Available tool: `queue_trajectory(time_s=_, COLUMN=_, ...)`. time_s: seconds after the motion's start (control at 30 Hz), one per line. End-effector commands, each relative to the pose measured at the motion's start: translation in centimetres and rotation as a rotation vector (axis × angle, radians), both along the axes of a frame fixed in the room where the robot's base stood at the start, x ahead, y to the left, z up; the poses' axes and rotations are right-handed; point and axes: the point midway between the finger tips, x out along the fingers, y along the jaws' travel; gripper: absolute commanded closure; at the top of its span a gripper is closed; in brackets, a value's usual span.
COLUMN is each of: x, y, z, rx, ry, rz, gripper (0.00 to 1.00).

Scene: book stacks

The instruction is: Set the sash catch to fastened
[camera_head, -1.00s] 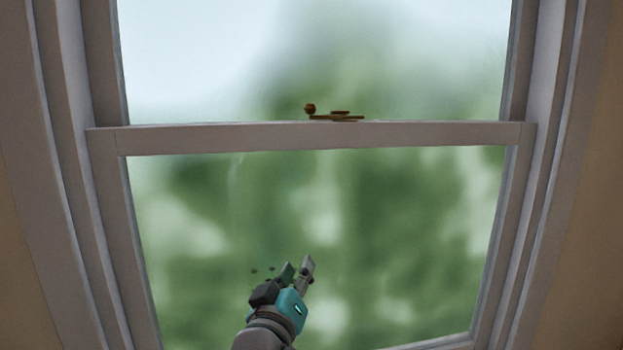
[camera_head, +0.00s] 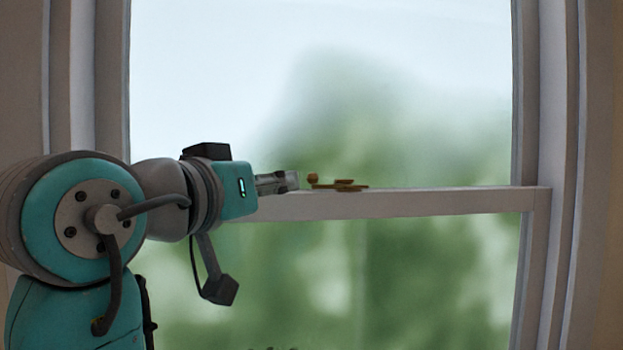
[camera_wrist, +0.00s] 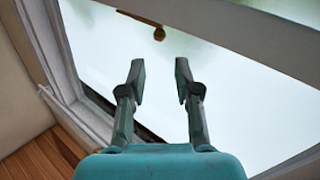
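The brass sash catch (camera_head: 340,185) sits on top of the meeting rail (camera_head: 400,203) of the window. Its lever ends in a round knob (camera_head: 312,178) that points left. My gripper (camera_head: 292,181) is level with the catch, just left of the knob, with a small gap between them in the head view. In the wrist view my gripper (camera_wrist: 158,82) has its two fingers apart with nothing between them. The knob also shows there (camera_wrist: 159,34), beyond the fingertips, at the edge of the rail (camera_wrist: 230,30).
The upper window pane (camera_head: 320,90) and lower pane (camera_head: 420,270) lie behind and below the rail. The window frame (camera_head: 530,110) stands at the right. A wooden floor (camera_wrist: 40,155) shows at lower left in the wrist view.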

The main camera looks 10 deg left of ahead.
Motion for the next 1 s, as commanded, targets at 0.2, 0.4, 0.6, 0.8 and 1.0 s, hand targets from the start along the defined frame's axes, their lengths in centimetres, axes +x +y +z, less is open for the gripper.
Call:
queue_trajectory(time_s=0.2, x=1.8, y=-0.7, z=0.1, rx=0.002, ry=0.001, rz=-0.004, gripper=0.68)
queue_trajectory(time_s=0.4, x=5.2, y=-1.8, z=0.1, rx=0.001, ry=0.001, rz=-0.004, gripper=0.68)
queue_trajectory(time_s=0.6, x=8.2, y=-2.8, z=0.1, rx=0.001, ry=0.0, rz=-0.003, gripper=0.68)
queue_trajectory(time_s=0.8, x=9.9, y=-3.2, z=0.1, rx=0.001, ry=0.0, rz=-0.002, gripper=0.68)
queue_trajectory(time_s=1.0, x=10.2, y=-3.3, z=0.1, rx=0.002, ry=-0.001, rz=0.0, gripper=0.68)
